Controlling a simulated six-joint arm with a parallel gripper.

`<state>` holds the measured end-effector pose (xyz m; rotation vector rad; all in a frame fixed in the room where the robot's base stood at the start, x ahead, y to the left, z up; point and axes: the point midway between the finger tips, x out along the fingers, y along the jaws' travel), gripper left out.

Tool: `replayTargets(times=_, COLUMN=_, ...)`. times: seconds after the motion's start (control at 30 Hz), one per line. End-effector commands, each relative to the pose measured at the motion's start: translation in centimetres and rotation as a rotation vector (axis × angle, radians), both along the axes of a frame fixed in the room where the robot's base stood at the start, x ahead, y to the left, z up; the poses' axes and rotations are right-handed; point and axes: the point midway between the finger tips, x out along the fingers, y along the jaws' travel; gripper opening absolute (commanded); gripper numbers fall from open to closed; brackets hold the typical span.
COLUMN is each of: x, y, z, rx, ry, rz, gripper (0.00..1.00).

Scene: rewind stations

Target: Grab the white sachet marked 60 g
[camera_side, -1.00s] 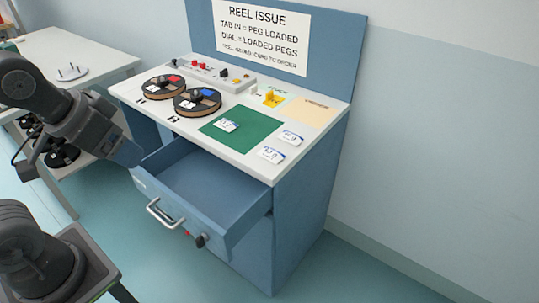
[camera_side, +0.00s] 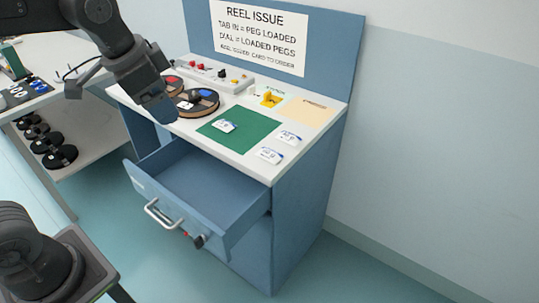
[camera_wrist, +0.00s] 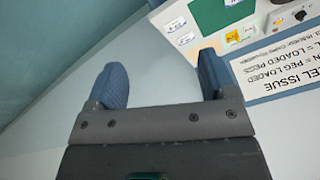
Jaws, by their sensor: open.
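Three small white sachets with blue print lie on the cabinet top. One sachet (camera_side: 223,126) is on the green mat (camera_side: 252,137). A second sachet (camera_side: 290,138) lies right of the mat, and a third sachet (camera_side: 270,155) lies near the front right edge. Their weight marks are too small to read, so I cannot tell which is the 60 g one. Two sachets also show in the wrist view (camera_wrist: 175,24) (camera_wrist: 184,40). My gripper (camera_side: 162,108) is open and empty in the wrist view (camera_wrist: 160,72); in the side view it is left of the sachets, partly in front of the reels.
An open, empty-looking drawer (camera_side: 198,187) with a handle juts out below the top. A sign (camera_side: 262,37) is on the back panel.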

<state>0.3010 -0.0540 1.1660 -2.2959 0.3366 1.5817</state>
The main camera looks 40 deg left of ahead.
Motion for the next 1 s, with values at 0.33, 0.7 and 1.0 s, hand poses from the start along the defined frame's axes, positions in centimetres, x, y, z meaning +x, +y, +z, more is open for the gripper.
replayTargets(times=0.33, x=14.0, y=-1.3, z=-2.1, rx=0.141, ry=0.164, rz=-0.501, gripper=0.77)
replayTargets(times=0.7, x=24.7, y=-3.0, z=-11.2, rx=0.208, ry=0.292, rz=-1.008, gripper=0.77)
replayTargets(times=1.0, x=26.6, y=-3.4, z=-15.0, rx=0.215, ry=0.319, rz=-1.149, gripper=0.77)
